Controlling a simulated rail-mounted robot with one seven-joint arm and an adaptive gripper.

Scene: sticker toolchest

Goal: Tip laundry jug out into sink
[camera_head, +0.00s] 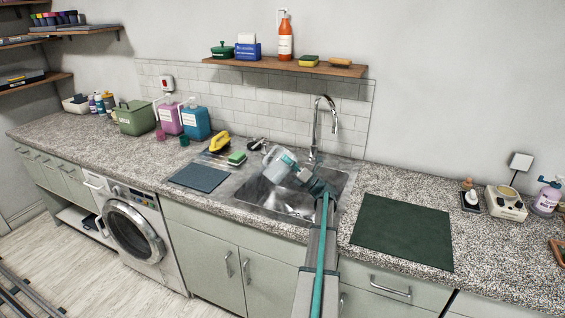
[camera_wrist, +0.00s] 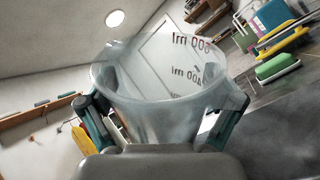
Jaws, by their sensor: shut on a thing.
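A translucent pale measuring jug (camera_head: 274,167) is held over the sink (camera_head: 298,199), tilted well over with its length leaning to the left. My gripper (camera_head: 305,176) is shut on the jug, above the basin. In the wrist view the jug (camera_wrist: 160,85) sits between both fingers of my gripper (camera_wrist: 158,118), and dark red volume markings show through its wall. A wide round rim faces away from the wrist. I cannot tell whether any liquid is in it or leaving it. My arm hides part of the sink's front edge.
The chrome tap (camera_head: 317,130) stands close behind the jug. A yellow brush (camera_head: 220,141), a green sponge (camera_head: 237,158) and a dark grey mat (camera_head: 199,177) lie left of the sink. Pink (camera_head: 170,119) and blue (camera_head: 196,123) detergent containers stand further back. A dark green mat (camera_head: 403,231) lies right.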

